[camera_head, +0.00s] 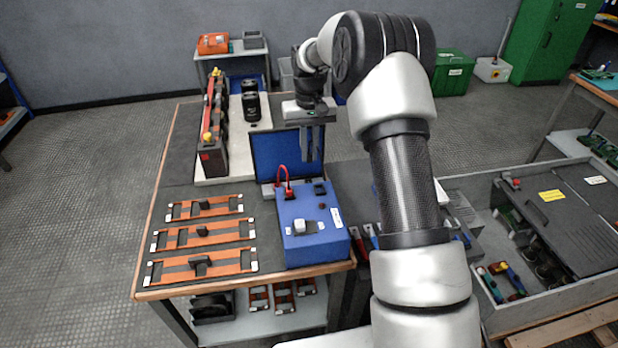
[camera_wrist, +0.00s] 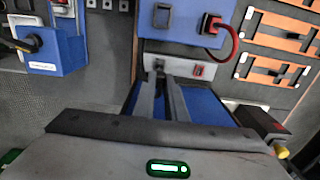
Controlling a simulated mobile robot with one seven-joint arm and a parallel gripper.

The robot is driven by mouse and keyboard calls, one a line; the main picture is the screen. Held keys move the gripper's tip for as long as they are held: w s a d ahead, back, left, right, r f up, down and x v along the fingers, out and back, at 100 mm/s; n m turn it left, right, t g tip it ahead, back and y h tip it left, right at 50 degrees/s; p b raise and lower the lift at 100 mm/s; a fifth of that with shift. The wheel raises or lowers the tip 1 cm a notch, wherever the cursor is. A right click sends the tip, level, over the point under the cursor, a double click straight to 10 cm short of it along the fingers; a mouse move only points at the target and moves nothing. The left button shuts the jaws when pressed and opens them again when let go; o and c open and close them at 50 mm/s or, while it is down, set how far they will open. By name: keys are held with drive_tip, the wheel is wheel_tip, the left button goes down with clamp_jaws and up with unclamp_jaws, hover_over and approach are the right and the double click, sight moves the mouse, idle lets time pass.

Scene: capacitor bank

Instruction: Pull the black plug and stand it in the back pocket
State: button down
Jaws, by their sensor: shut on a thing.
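My gripper (camera_head: 311,158) points down over the back of the blue box (camera_head: 312,247), in front of the upright blue panel (camera_head: 272,153). Its two fingers are close together. In the wrist view the fingertips (camera_wrist: 163,78) reach the grey ledge (camera_wrist: 180,62) behind the box, around a small dark piece that seems to be the black plug (camera_wrist: 159,66). The fingers hide most of it, and I cannot tell whether it is seated or lifted. A black block (camera_head: 320,187) sits on the box top.
Several orange frames with black handles (camera_head: 202,232) lie left of the box. A dark bank with a red top (camera_head: 213,125) and black cylinders (camera_head: 251,105) stand behind. A second blue box with a black plug and cord (camera_wrist: 35,42) shows in the wrist view.

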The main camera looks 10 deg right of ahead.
drive_tip(key=shift+s+d+b, duration=0.15)
drive_tip(key=shift+s+b, duration=0.3)
drive_tip(key=shift+s, duration=1.1)
drive_tip(key=shift+s+d+b, duration=0.2)
drive_tip(key=shift+s+b, duration=0.2)
drive_tip(key=shift+s, duration=1.1)
drive_tip(key=shift+s+d+b, duration=0.15)
drive_tip(key=shift+s+b, duration=0.3)
drive_tip(key=shift+s, duration=1.1)
drive_tip(key=shift+f+b, duration=0.35)
drive_tip(key=shift+f, duration=0.5)
drive_tip(key=shift+f, duration=0.4)
